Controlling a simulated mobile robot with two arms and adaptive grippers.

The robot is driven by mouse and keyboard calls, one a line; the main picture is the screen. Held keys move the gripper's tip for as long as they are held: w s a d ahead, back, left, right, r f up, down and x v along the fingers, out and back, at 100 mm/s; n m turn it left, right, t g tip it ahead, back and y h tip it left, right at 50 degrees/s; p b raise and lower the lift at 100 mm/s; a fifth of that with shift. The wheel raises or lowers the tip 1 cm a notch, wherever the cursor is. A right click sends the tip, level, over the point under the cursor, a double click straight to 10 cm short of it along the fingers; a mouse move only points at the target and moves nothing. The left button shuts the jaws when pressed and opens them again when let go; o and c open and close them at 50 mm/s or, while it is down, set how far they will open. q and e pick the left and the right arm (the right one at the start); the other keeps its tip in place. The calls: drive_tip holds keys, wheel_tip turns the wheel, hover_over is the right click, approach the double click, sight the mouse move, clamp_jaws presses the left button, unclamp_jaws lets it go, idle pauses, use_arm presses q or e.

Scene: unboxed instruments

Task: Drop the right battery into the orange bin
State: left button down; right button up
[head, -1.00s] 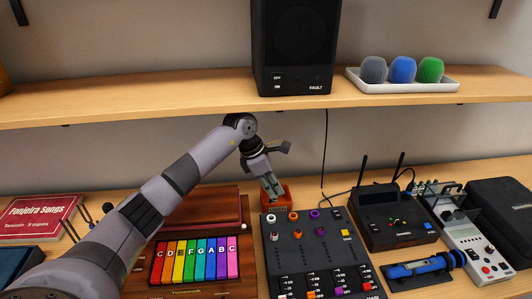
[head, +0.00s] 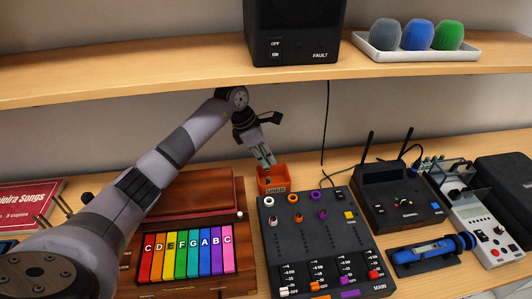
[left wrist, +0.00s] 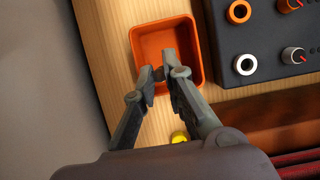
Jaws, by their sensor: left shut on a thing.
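The orange bin (head: 272,186) stands on the desk behind the mixer; its open inside shows in the left wrist view (left wrist: 148,38). My left gripper (head: 266,162) is over the bin, its fingertips close to the bin's back rim in the head view. In the left wrist view the fingertips (left wrist: 163,70) are close together over the bin opening. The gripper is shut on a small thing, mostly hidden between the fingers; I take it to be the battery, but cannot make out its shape. My right gripper is not in view.
The black mixer (head: 318,238) stands just in front of the bin. The colored keyboard instrument (head: 190,210) lies to the left under my left arm. A black box with antennas (head: 397,196) is at the right. The shelf (head: 200,78) overhangs the back.

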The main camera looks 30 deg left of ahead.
use_arm(q)
wheel_tip(320, 180, down, 2)
drive_tip(key=shift+w+f+b, duration=0.1)
drive_tip(key=shift+f+b, duration=0.1)
drive_tip(key=shift+b, duration=0.15)
drive_tip(key=c, duration=1.6)
unclamp_jaws()
drive_tip(key=shift+r, duration=0.1)
drive_tip(key=v, duration=0.7)
drive_tip(key=shift+a+r, duration=0.1)
drive_tip(key=shift+r, duration=0.1)
drive_tip(key=shift+f, duration=0.1)
